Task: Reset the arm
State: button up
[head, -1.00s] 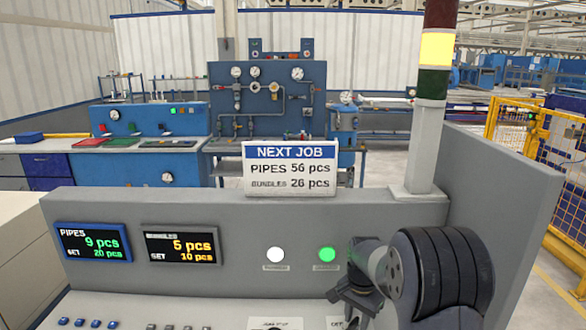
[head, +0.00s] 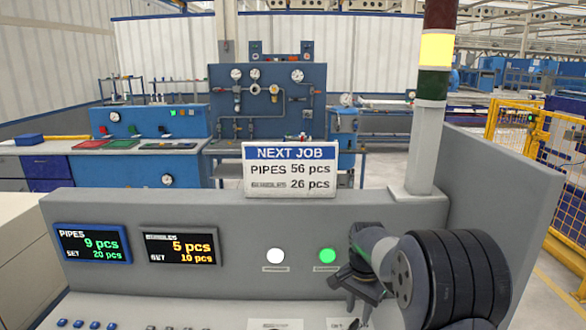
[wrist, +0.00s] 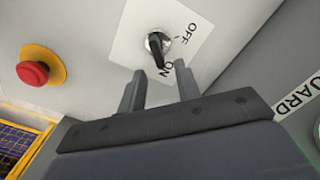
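My gripper (head: 352,292) shows at the lower right of the head view, in front of the grey control panel (head: 200,195), with my dark arm link beside it. In the wrist view my gripper (wrist: 160,92) has its two fingers apart with nothing between them. Just beyond the fingertips is a black rotary switch (wrist: 158,48) on a white plate (wrist: 190,25) marked OFF and ON. The switch's pointer is on the side of the ON mark. The fingers look apart from the switch, though the exact gap is hard to tell.
A red emergency button (wrist: 33,73) on a yellow base is left of the switch. The console carries a PIPES display (head: 93,243), a second display (head: 181,247), a white lamp (head: 275,256), a lit green lamp (head: 327,256), a NEXT JOB sign (head: 290,170) and a signal tower (head: 434,95).

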aim_at(357, 319)
notch_tip(357, 319, down, 4)
jog(key=shift+r, duration=0.15)
jog(key=shift+f+n, duration=0.25)
jog(key=shift+n, duration=0.05)
jog(key=n, duration=0.2)
jog(key=n+p, duration=0.1)
jog(key=n, duration=0.3)
jog(key=shift+w+a+p, duration=0.2)
jog(key=shift+a+p, duration=0.1)
jog(key=shift+a, duration=0.05)
jog(key=n, duration=0.2)
jog(key=n+p, duration=0.1)
jog(key=n, duration=0.2)
jog(key=shift+a+n, duration=0.25)
jog(key=shift+n, duration=0.15)
jog(key=shift+s+a, duration=0.1)
